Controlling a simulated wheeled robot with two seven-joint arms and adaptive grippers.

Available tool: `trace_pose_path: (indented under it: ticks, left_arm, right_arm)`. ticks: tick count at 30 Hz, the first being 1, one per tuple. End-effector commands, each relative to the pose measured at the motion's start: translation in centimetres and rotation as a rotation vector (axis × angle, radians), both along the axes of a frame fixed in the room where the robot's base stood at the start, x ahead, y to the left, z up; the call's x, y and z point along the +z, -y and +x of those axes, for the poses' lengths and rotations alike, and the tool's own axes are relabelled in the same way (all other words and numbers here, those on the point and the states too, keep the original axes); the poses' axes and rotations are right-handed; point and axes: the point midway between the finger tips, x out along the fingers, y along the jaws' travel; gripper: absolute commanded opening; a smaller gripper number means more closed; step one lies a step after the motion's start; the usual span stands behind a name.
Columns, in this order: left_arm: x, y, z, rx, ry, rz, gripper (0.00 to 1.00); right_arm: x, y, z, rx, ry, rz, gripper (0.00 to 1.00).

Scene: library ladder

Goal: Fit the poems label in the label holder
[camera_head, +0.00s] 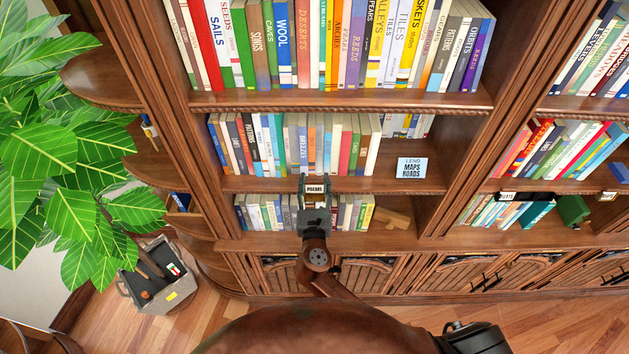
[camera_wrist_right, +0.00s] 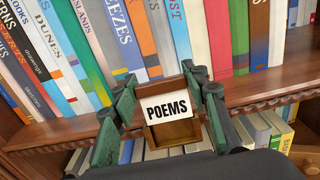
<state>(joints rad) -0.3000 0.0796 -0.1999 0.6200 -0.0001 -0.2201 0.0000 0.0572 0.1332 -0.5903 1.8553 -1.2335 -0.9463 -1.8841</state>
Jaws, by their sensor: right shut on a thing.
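The poems label (camera_wrist_right: 167,107) is a small white card with black letters. It is between the fingertips of my right gripper (camera_wrist_right: 159,98), which is shut on it. The brass-brown label holder (camera_wrist_right: 174,133) shows just below the card at the shelf edge. The card covers its upper part, and I cannot tell whether the card's lower edge is inside the holder or in front of it. In the head view the label (camera_head: 315,189) is upright and faces me, between the fingers of my right gripper (camera_head: 315,188). My left gripper is not in view.
Books stand behind the label on the middle shelf (camera_head: 235,184) and on the shelf below. A "Lend maps roads" card (camera_head: 411,168) stands to the right. A plant (camera_head: 75,160) and a grey tool tote (camera_head: 160,285) are at the left. Floor is free at the lower right.

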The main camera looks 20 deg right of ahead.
Motion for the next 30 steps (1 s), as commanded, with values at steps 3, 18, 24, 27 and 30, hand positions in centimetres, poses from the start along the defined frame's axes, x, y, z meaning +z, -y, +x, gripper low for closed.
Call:
trace_pose_path:
  ticks: [3, 18, 24, 27, 30]
  left_arm:
    - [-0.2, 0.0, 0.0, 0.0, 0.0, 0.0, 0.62]
    - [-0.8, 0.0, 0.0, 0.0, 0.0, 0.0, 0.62]
    - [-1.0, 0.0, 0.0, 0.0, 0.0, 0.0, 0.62]
    - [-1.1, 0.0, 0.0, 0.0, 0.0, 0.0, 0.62]
    - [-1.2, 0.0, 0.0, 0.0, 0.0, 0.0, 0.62]
  right_arm:
    - [-0.3, 0.0, -0.1, 0.0, 0.0, 0.0, 0.17]
    - [-1.5, -0.1, -0.3, 0.0, 0.001, -0.001, 0.17]
    - [-1.9, -0.1, -0.4, 0.0, 0.001, -0.001, 0.17]
    - [-2.2, -0.1, -0.4, 0.0, 0.001, -0.001, 0.17]
    - [-2.4, -0.2, -0.5, 0.0, 0.0, -0.001, 0.17]
